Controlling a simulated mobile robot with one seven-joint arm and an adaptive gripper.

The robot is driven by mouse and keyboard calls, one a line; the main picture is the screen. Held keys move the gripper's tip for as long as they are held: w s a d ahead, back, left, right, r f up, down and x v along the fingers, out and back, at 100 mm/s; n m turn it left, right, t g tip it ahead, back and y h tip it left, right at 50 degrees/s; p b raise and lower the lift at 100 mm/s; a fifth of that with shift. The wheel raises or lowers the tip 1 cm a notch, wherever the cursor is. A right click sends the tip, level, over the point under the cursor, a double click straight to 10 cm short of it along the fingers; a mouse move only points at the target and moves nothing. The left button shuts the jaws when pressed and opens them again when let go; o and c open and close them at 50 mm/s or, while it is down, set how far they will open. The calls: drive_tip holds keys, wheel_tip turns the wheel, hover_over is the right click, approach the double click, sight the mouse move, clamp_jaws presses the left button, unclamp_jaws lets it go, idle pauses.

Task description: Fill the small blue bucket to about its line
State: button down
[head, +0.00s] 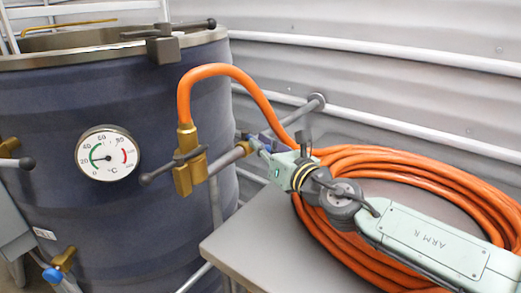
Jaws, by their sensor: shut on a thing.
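The small blue bucket and its line are not visible in the head view. A large dark blue tank (60,225) with a metal rim fills the left. A brass valve (188,178) on its side has a dark ball-ended lever (160,172) and an orange hose (222,69) rising from its top.
A round temperature gauge (105,154) is on the tank. A brass tap with a blue cap (53,276) is at lower left. A grey table (250,245) bears a large orange hose coil (370,160), with my arm over it. Pale rails (380,55) run along the corrugated wall.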

drive_tip(key=shift+r, duration=0.1)
idle(0.3)
drive_tip(key=c, duration=1.7)
unclamp_jaws()
drive_tip(key=shift+o, duration=0.2)
drive_tip(key=v, duration=1.2)
drive_tip(key=shift+a, duration=0.2)
drive_tip(key=shift+s, duration=0.15)
